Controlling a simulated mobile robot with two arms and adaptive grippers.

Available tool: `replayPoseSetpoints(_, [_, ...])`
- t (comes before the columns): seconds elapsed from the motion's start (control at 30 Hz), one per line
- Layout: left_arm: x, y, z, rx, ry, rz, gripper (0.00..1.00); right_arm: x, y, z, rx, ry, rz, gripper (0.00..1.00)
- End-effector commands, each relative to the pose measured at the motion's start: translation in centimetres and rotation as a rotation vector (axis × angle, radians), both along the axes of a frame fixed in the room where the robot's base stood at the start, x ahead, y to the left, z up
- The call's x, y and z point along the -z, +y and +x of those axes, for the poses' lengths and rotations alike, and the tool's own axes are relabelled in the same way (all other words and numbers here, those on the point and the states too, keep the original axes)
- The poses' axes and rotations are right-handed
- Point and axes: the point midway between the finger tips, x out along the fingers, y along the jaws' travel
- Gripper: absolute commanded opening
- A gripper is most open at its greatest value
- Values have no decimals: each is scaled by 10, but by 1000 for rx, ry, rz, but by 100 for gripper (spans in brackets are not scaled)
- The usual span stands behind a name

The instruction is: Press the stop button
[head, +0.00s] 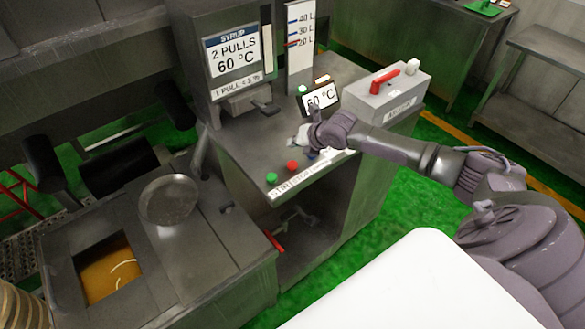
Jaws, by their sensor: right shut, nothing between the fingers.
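The red button (292,166) sits on the front edge of the grey machine's top, between a green button (272,178) on its left and a partly hidden blue button (312,155) on its right. A white label strip (300,180) runs below them; its small text reads roughly as start and stop. My right gripper (309,127) is shut and empty. In the picture it shows just above and to the right of the red button, apart from it. Its height over the panel is hard to judge. My left gripper is not in view.
A grey box with a red lever (385,80) is further right.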

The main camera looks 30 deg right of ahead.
Motion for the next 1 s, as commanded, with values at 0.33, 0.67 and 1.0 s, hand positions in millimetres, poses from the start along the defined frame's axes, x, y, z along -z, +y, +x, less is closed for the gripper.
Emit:
replayPoseSetpoints(0.33, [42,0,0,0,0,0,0,51,0,0,-1,-1,1,0])
replayPoseSetpoints(0.67, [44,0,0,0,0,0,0,56,0,0,-1,-1,1,0])
replayPoseSetpoints(1.0, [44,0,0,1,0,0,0,56,0,0,0,0,0,0])
